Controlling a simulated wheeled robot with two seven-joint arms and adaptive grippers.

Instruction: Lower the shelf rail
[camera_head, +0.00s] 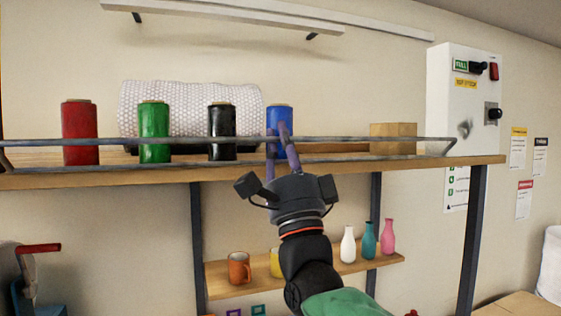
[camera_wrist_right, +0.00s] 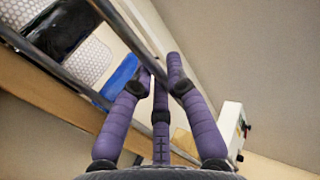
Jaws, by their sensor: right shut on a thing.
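The shelf rail (camera_head: 360,139) is a grey metal frame along the front of the upper wooden shelf (camera_head: 400,165). It stands raised in front of the spools, with its top bar above the shelf edge. My right gripper (camera_head: 278,135) comes up from below, its purple fingers at the rail in front of the blue spool (camera_head: 279,116). In the right wrist view the rail (camera_wrist_right: 127,38) runs diagonally, and the fingers (camera_wrist_right: 164,75) are shut around its bar. The fingers partly hide the bar at the grip. My left gripper is out of view.
Red (camera_head: 80,133), green (camera_head: 154,132) and black (camera_head: 221,132) spools, a wrapped roll (camera_head: 190,100) and a wooden block (camera_head: 393,135) sit behind the rail. A lower shelf (camera_head: 225,280) holds mugs and small bottles. A control box (camera_head: 460,110) hangs at the right.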

